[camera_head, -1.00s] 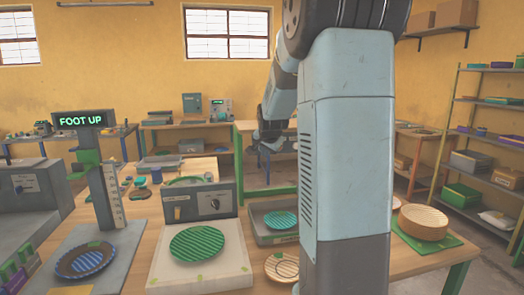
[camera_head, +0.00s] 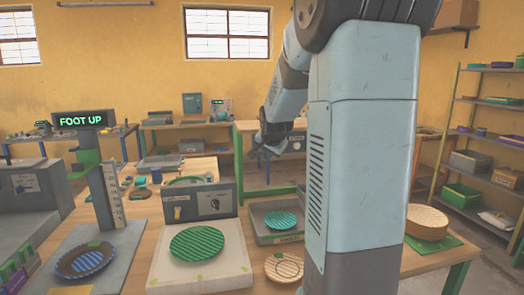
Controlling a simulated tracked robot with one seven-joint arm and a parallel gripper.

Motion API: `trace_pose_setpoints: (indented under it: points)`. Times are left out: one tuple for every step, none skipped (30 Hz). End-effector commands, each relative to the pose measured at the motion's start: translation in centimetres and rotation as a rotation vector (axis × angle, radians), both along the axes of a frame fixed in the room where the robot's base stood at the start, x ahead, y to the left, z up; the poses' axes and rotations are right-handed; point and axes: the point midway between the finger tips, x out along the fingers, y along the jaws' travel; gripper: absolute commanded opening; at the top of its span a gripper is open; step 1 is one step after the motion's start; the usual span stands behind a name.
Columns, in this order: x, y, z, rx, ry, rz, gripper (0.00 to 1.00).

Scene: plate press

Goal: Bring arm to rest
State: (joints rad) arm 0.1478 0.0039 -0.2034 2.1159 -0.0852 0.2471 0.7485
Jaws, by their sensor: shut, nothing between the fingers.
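My arm rises large in the right half of the head view and bends over to the left at the top. Its far end hangs down left of the upright link. My gripper (camera_head: 262,147) shows small and dark there, shut and empty, in the air in front of the back workbench and apart from the objects on the near table. The details of its fingers are too small to make out. The upright link hides part of the near table and the back wall.
Shelves (camera_head: 487,150) stand right.

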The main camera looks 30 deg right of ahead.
Motion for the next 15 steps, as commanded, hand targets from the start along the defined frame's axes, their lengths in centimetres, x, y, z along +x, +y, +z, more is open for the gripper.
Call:
trace_pose_setpoints:
  points:
    - [0.0,0.0,0.0,0.0,0.0,0.0,0.0]
    - [0.0,0.0,0.0,0.0,0.0,0.0,0.0]
    - [0.0,0.0,0.0,0.0,0.0,0.0,0.0]
    - [0.0,0.0,0.0,0.0,0.0,0.0,0.0]
    - [0.0,0.0,0.0,0.0,0.0,0.0,0.0]
    - [0.0,0.0,0.0,0.0,0.0,0.0,0.0]
    - [0.0,0.0,0.0,0.0,0.0,0.0,0.0]
    - [0.0,0.0,0.0,0.0,0.0,0.0,0.0]
    - [0.0,0.0,0.0,-0.001,0.0,0.001,0.0]
    - [-0.1,0.1,0.1,0.0,0.0,0.002,0.0]
    - [-0.2,0.2,0.1,-0.002,0.003,0.006,0.0]
    - [-0.5,0.5,0.3,-0.003,0.006,0.013,0.0]
    - [-0.8,0.9,0.5,-0.005,0.01,0.023,0.0]
    - [-1.2,1.3,0.7,-0.008,0.014,0.034,0.0]
    - [-1.9,2.0,1.1,-0.013,0.023,0.054,0.0]
